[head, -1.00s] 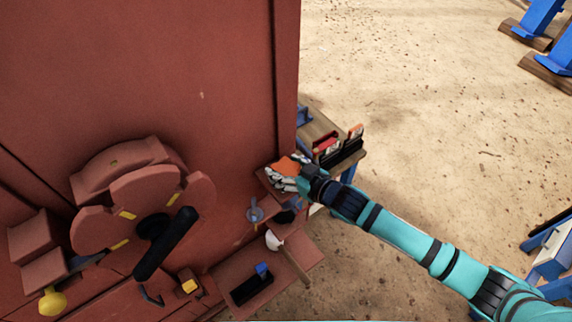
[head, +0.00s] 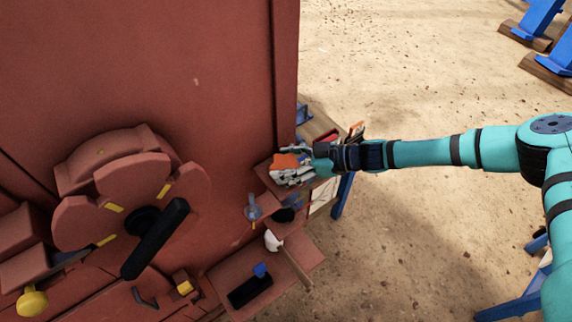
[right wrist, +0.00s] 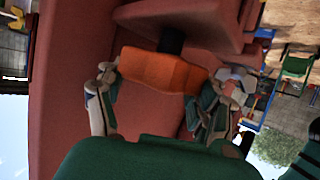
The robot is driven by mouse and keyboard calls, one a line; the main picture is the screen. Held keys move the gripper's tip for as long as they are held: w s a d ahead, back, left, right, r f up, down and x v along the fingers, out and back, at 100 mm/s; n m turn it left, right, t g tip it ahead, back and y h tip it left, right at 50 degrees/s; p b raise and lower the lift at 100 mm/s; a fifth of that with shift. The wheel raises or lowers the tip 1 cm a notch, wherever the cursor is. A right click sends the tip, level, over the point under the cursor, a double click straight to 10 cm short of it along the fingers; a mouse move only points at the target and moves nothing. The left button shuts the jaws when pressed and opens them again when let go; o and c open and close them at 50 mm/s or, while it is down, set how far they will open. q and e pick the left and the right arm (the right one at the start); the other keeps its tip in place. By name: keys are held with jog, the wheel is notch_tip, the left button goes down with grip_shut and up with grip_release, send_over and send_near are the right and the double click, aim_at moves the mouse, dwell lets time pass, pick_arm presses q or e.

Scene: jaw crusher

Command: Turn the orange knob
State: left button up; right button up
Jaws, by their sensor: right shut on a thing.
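The orange knob (head: 287,160) sits on the right part of the red machine, beside the machine's tall wall. In the right wrist view the orange knob (right wrist: 158,71) is a block on a dark shaft, between the two fingers. My right gripper (head: 292,170) is shut on the knob, with its light fingers at the knob's sides; it also shows in the right wrist view (right wrist: 160,88). The fingers and hand hide part of the knob in the head view. My left gripper is not in view.
A black lever handle (head: 156,238) on a red wheel (head: 90,215) is at the left. A blue-grey knob (head: 252,207) and a white-headed lever (head: 273,241) are just below my right gripper. A wooden-topped bench (head: 313,128) stands behind it.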

jog(key=n+g+b, duration=0.1)
jog(key=n+g, duration=0.1)
jog(key=g, duration=0.1)
jog(key=shift+w+n, duration=0.1)
jog(key=shift+n, duration=0.2)
jog(key=shift+n+g+y+b, duration=0.3)
jog(key=shift+n+g+b, duration=0.2)
jog(key=shift+g, duration=0.1)
jog(key=shift+r, duration=0.1)
jog(key=o, duration=1.2)
jog(key=shift+a, duration=0.15)
jog(key=v, duration=1.2)
